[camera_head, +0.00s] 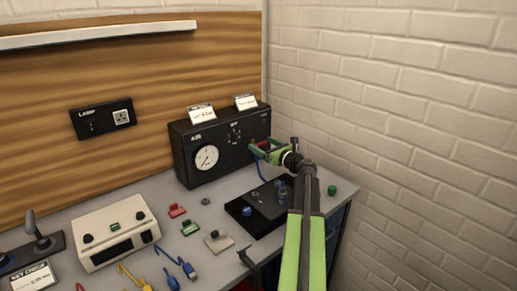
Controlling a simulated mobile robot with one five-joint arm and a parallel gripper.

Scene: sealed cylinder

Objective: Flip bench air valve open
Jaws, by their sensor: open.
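A black box labelled "AIR" (185,160) stands at the back of the bench, with a round white gauge (206,157) on its front. A small dial with markings (235,132) sits to the right of the gauge. My gripper (255,149) is open, at the right end of the box's front, with its jaws pointing left toward it. A small red part (263,143) shows at the jaws; I cannot tell whether it is the valve's lever or whether they touch it. My gripper covers part of the box's right front.
The grey bench (165,208) holds a white instrument (115,230), a black stand (262,210), red and green clips, and several cables. A green knob (332,190) is at the right edge. A brick wall (400,110) rises close on the right.

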